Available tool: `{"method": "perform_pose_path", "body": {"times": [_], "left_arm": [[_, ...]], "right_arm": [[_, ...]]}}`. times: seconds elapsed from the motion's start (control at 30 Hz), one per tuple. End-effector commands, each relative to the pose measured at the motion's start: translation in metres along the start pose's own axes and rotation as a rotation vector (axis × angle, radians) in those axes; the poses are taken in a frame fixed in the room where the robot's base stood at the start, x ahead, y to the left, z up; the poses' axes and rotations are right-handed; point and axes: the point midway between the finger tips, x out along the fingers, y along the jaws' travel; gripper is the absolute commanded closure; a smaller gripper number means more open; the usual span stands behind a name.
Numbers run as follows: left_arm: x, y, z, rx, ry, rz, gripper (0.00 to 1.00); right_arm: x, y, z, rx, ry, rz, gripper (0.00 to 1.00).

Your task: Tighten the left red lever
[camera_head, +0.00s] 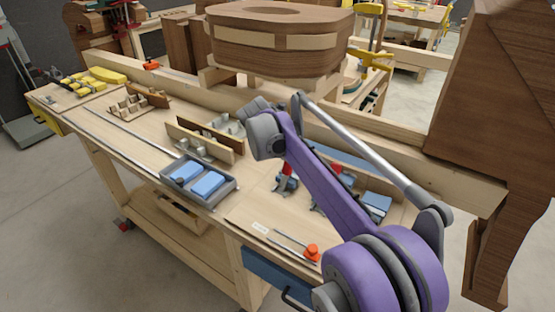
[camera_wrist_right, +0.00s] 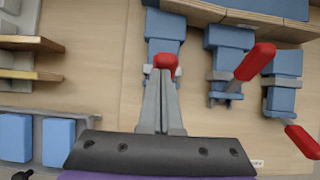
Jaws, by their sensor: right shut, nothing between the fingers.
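In the right wrist view, three blue-and-grey clamps with red levers stand on the wooden bench top. The left red lever (camera_wrist_right: 166,62) is on the left clamp (camera_wrist_right: 165,30), its red end at the tips of my right gripper (camera_wrist_right: 162,74). The gripper's fingers are shut together with nothing between them; whether they touch the lever, I cannot tell. The middle red lever (camera_wrist_right: 255,62) and right red lever (camera_wrist_right: 302,140) slant to the right of it. In the head view, a red lever (camera_head: 286,170) shows beside my purple right arm, which hides part of the clamps. My left gripper is out of view.
A grey tray with blue blocks (camera_head: 231,188) lies left of the clamps. Wooden racks (camera_head: 200,140) stand behind it. An orange-handled tool (camera_head: 312,252) lies near the front edge. A large wooden form (camera_head: 280,55) stands at the back, and a dark wooden piece (camera_head: 490,90) at right.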

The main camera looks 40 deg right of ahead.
Motion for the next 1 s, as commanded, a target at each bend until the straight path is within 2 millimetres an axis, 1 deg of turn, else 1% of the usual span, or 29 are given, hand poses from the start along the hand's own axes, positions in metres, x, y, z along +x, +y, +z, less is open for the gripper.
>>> {"method": "perform_pose_path", "body": {"times": [0.03, 0.1, 0.33, 0.77, 0.87, 0.97, 1.0], "left_arm": [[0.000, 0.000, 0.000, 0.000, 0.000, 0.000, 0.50], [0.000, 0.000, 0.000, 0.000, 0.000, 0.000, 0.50], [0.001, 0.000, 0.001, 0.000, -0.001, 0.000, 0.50], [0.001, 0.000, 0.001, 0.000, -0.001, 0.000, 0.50], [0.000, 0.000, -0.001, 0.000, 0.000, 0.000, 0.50], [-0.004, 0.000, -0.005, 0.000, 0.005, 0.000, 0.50], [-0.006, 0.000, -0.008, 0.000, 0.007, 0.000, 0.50]], "right_arm": [[0.004, -0.002, 0.010, 0.002, -0.017, -0.003, 1.00], [0.006, -0.002, 0.012, 0.002, -0.017, -0.003, 1.00], [0.010, -0.003, 0.014, 0.002, -0.015, -0.003, 1.00], [0.011, -0.003, 0.012, 0.003, -0.011, -0.005, 1.00], [0.008, -0.002, 0.011, 0.002, -0.011, -0.004, 1.00], [-0.002, 0.002, 0.009, 0.002, -0.012, -0.003, 1.00], [-0.008, 0.005, 0.008, 0.002, -0.013, -0.002, 1.00]]}}
